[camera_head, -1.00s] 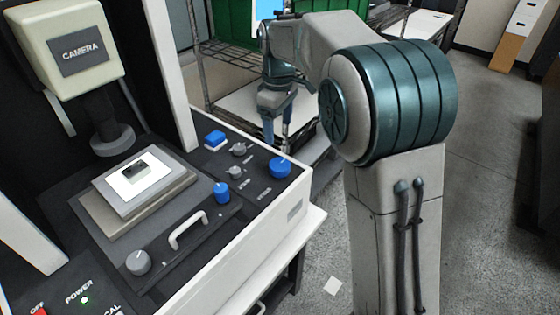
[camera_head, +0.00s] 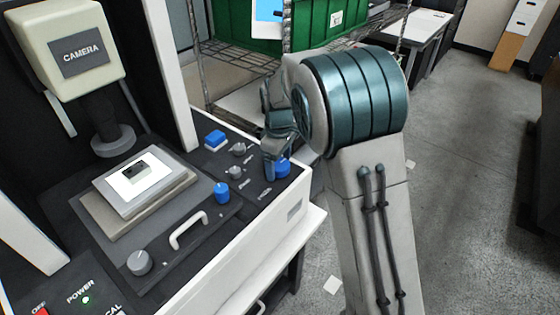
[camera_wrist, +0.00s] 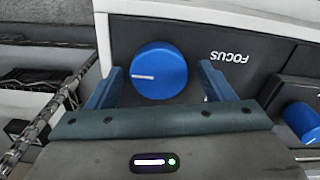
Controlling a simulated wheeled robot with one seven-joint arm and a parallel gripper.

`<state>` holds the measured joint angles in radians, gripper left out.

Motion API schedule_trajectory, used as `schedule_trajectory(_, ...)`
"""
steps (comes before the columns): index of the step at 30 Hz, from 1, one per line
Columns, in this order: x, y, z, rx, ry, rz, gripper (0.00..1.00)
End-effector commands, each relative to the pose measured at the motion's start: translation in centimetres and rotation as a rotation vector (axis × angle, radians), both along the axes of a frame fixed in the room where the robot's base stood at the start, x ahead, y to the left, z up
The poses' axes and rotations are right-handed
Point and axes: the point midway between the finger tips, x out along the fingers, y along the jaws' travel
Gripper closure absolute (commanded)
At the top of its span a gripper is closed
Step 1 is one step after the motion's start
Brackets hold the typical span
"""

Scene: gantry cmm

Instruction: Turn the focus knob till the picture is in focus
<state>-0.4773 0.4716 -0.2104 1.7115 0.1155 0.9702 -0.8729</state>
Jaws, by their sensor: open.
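The blue focus knob (camera_wrist: 158,70) sits on the dark panel with the word FOCUS beside it and a white pointer line on its top. In the head view it (camera_head: 283,169) is partly hidden by my gripper (camera_head: 270,166). In the wrist view my gripper (camera_wrist: 162,74) is open, with one finger on each side of the knob. Small gaps show between fingers and knob. A screen (camera_head: 268,10) is cut off at the top of the head view, so its focus cannot be judged.
A metal handle (camera_head: 188,231) stands in front of the specimen stage (camera_head: 103,213). A wire rack with a green bin (camera_head: 310,25) stands behind.

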Motion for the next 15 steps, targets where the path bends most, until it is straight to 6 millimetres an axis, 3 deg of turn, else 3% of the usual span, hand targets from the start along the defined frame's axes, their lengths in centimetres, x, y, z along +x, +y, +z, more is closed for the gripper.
schedule_trajectory(2,0.00,0.01,0.02,0.000,0.000,0.000,0.30)
schedule_trajectory(6,-0.01,0.03,0.04,0.000,0.000,0.000,0.69)
schedule_trajectory(15,-0.03,-0.06,0.04,0.000,0.001,-0.020,0.69)
